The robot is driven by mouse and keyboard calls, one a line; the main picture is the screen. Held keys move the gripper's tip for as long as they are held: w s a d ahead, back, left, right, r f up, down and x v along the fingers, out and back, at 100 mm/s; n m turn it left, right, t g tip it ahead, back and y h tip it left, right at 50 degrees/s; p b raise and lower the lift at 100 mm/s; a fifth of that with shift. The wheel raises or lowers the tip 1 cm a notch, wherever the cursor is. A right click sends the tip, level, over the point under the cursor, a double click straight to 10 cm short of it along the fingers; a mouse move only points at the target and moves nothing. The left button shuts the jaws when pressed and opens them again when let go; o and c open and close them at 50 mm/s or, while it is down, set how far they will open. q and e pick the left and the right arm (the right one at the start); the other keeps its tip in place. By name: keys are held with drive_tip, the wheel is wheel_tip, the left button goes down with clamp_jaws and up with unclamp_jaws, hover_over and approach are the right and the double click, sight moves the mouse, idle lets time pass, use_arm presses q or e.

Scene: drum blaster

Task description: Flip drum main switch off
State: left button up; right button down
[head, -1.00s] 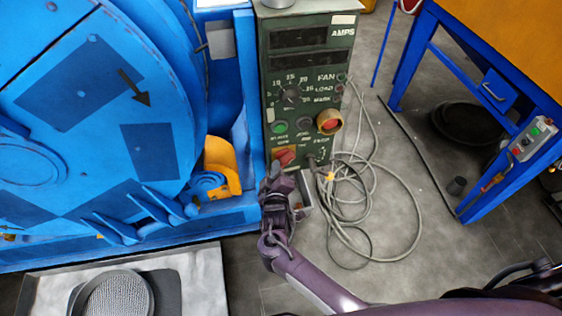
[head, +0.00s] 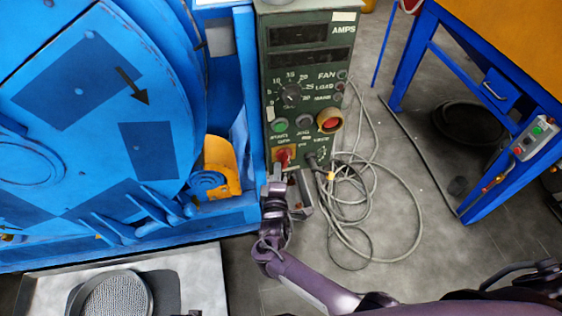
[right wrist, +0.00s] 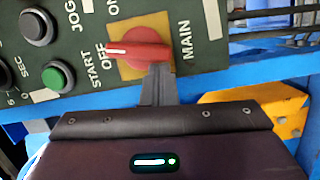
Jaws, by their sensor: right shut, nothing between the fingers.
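The main switch (head: 283,155) is a red rotary handle on a yellow plate, low on the green control panel (head: 311,105). In the right wrist view the red handle (right wrist: 142,52) has a white line on its narrow end, which points toward the OFF label (right wrist: 103,62). The MAIN label (right wrist: 186,40) is beside the plate. My right gripper (head: 277,174) is shut and empty just below the switch. In the right wrist view its fingertips (right wrist: 158,80) are right at the handle's side; I cannot tell whether they touch. My left gripper is not in view.
A large blue drum machine (head: 90,110) stands left of the panel. Grey cables (head: 375,200) lie coiled on the floor at right. A blue-framed table (head: 430,55) carries a small button box (head: 533,138). A grey tray (head: 200,275) is at the lower left.

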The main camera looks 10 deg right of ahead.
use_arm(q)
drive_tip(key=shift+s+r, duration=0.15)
use_arm(e)
drive_tip(key=shift+d+f, duration=0.2)
drive_tip(key=shift+f, duration=0.05)
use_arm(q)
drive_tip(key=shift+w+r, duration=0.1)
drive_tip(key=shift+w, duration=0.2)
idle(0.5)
